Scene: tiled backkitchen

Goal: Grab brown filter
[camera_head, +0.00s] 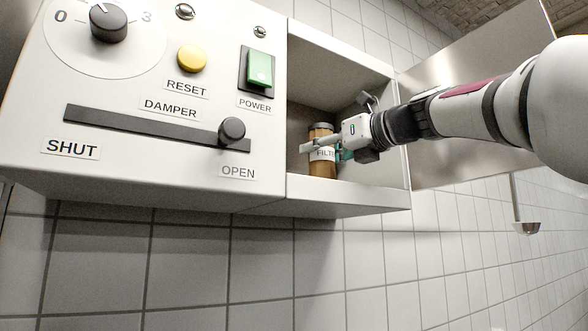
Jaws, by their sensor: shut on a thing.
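One finger passes across the front of the filter; the other finger is mostly hidden. The filter's base appears to be at the compartment floor, but I cannot tell whether it touches.
The control panel (130,180) left of the compartment has a dial (108,22), yellow reset button (192,58), green power switch (260,68) and damper slider knob (232,131) near OPEN. The compartment's door (480,90) hangs open at right, behind my arm.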

